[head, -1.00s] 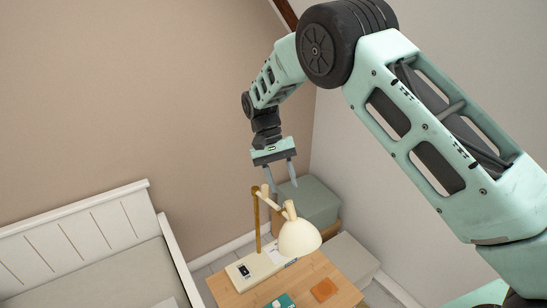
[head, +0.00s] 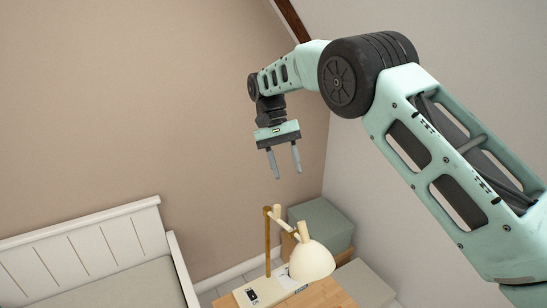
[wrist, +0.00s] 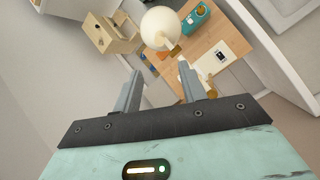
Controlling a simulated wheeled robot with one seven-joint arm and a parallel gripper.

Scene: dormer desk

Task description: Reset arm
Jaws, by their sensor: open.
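My gripper (head: 287,175) hangs in the air in the head view, fingers pointing down, open and with nothing between its fingers. It is above the desk lamp (head: 313,261) and apart from it. In the wrist view, my gripper's (wrist: 156,80) two fingers are spread, with the round cream lamp shade (wrist: 160,27) beyond their tips. The wooden desk (head: 322,296) lies below; only part of it shows at the bottom of the head view.
A bed with a white headboard (head: 85,248) stands at the left. A grey-green box (head: 322,225) stands behind the lamp near the wall corner. In the wrist view, a teal object (wrist: 197,18) lies on the desk. The air around my gripper is clear.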

